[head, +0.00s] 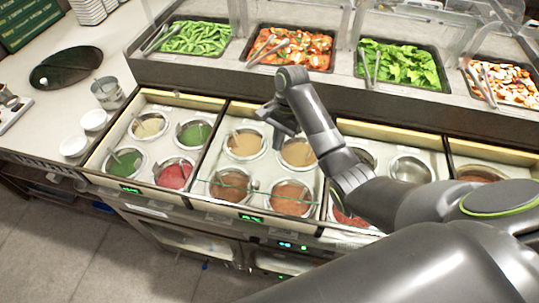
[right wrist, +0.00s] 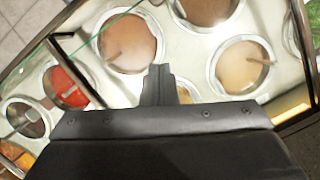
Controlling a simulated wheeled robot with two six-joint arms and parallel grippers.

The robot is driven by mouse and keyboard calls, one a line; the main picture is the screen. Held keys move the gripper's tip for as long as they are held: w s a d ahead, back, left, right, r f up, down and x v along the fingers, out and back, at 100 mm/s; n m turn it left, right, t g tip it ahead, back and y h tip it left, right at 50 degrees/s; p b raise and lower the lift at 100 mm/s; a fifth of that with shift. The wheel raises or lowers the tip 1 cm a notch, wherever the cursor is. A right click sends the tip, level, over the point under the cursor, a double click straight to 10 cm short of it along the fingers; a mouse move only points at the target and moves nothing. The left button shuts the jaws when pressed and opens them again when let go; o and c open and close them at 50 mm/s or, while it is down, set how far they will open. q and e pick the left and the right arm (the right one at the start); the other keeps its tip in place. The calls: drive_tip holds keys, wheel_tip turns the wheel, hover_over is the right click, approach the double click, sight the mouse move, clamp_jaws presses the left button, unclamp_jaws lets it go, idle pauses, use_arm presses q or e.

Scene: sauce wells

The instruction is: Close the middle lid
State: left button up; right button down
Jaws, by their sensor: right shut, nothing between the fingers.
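The middle section of sauce wells (head: 222,146) holds several round pots of tan and brown sauce. A thin greenish glass edge (head: 250,190), which looks like part of the clear middle lid, crosses over its front pots. The glass is hard to make out, so I cannot tell how far the lid is open. The edge also shows at upper left in the right wrist view (right wrist: 92,38). My right gripper (head: 280,122) is above the back pots of this section, shut and empty. In the right wrist view its fingers (right wrist: 158,84) point toward the pots; contact with the lid cannot be told. My left gripper is not in view.
The left section (head: 107,157) holds pots of green, tan and red sauce. My right arm covers much of the right section. Food trays (head: 292,50) behind glass guards line the raised back shelf. White bowls (head: 75,146) stand on the left counter.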

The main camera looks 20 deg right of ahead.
sight(262, 183)
drive_tip(key=b+x, duration=0.2)
drive_tip(key=x, duration=0.2)
drive_tip(key=p+x, duration=0.1)
drive_tip(key=x, duration=0.4)
drive_tip(key=a+p, duration=0.1)
drive_tip(key=s+a+p, duration=0.1)
drive_tip(key=shift+s+a, duration=0.3)
drive_tip(key=shift+a, duration=0.1)
drive_tip(key=shift+s+a, duration=0.2)
drive_tip(key=shift+a, duration=0.2)
drive_tip(key=shift+f, duration=0.1)
